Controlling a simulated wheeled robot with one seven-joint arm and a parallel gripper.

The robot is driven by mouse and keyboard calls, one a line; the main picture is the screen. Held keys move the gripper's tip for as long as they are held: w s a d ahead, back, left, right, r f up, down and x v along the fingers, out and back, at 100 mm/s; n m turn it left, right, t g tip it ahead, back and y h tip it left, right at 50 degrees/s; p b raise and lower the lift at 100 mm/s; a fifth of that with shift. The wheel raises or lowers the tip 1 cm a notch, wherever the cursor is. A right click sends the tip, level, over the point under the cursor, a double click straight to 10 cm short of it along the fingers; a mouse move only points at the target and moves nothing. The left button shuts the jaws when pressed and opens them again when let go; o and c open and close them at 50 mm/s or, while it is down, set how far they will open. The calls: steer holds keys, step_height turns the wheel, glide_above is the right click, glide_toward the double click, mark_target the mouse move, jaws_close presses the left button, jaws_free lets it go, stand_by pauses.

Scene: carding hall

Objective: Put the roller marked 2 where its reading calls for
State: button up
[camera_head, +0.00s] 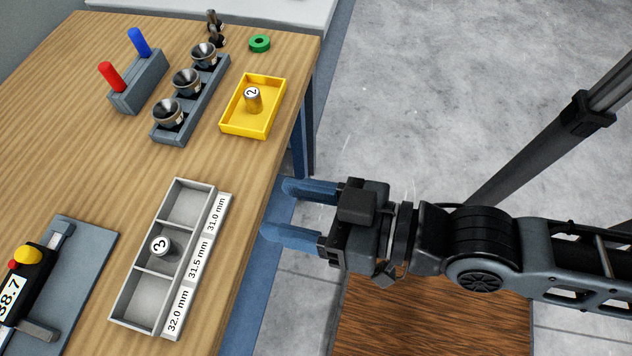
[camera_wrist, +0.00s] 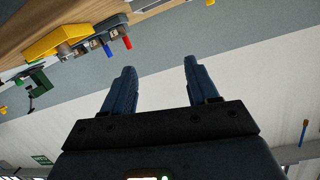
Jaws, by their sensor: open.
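The roller marked 2 (camera_head: 253,101) stands upright in the yellow tray (camera_head: 275,117) at the back right of the bench. A grey three-compartment tray (camera_head: 149,273) has labels 31.0 mm, 31.5 mm and 32.0 mm from far to near. The roller marked 3 (camera_head: 161,248) stands in its middle compartment; the other two are empty. A gauge (camera_head: 24,281) at the left edge has a display that seems to read 38.7, partly cut off; no roller shows in it. My gripper (camera_head: 274,209) is open and empty beside the bench's right edge; its fingers show in the wrist view (camera_wrist: 159,68).
A grey rack (camera_head: 157,135) with several black cups stands left of the yellow tray. A green ring (camera_head: 260,43) lies at the back. Bare wood lies between these and the compartment tray.

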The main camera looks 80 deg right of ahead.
steer(key=s+d+n, duration=0.2)
steer(key=s+d, duration=0.1)
steer(key=s, duration=0.4)
steer(key=shift+s+d+r+g, duration=0.15)
steer(key=shift+s+d+g, duration=0.1)
steer(key=shift+d+g, duration=0.15)
stand_by(0.6)
